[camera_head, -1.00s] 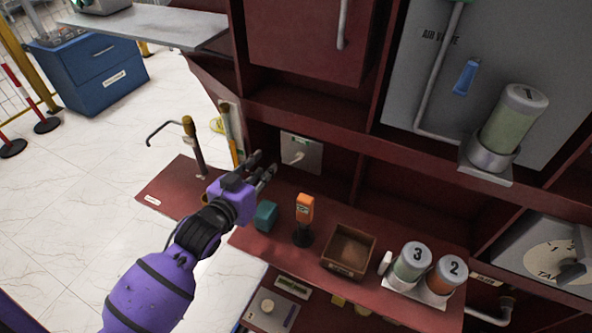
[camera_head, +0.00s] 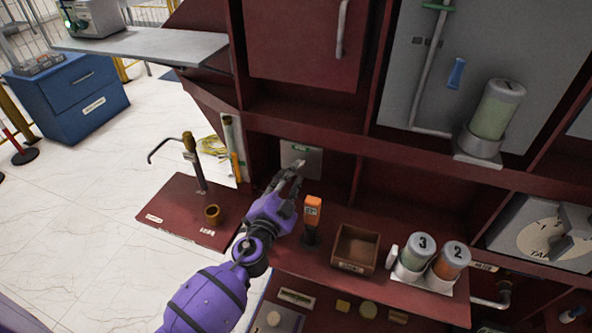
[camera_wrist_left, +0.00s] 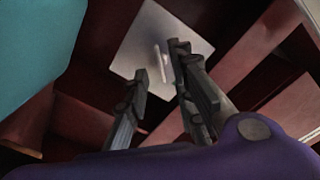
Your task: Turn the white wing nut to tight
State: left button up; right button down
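A square grey plate (camera_head: 314,160) is on the back wall of the red cabinet's recess, and it also shows in the left wrist view (camera_wrist_left: 190,40). The white wing nut (camera_wrist_left: 163,60) stands out from the plate's middle as a thin pale bar in the left wrist view. In the head view my gripper mostly hides it. My left gripper (camera_head: 291,172) reaches toward the plate. In the left wrist view its two dark fingers (camera_wrist_left: 160,62) are apart with nothing held between them. The nut appears beyond the fingertips; I cannot tell the remaining distance. My right gripper is not in view.
A teal object (camera_wrist_left: 30,45) is close on the left in the wrist view. On the shelf are an orange-topped device (camera_head: 312,207), a brown box (camera_head: 355,248) and canisters marked 3 (camera_head: 416,255) and 2 (camera_head: 451,262).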

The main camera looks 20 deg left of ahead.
pick_arm(q)
jog(key=w, duration=0.3)
jog(key=shift+w, duration=0.35)
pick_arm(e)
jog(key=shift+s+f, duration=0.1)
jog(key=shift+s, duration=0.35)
pick_arm(q)
grip_shut()
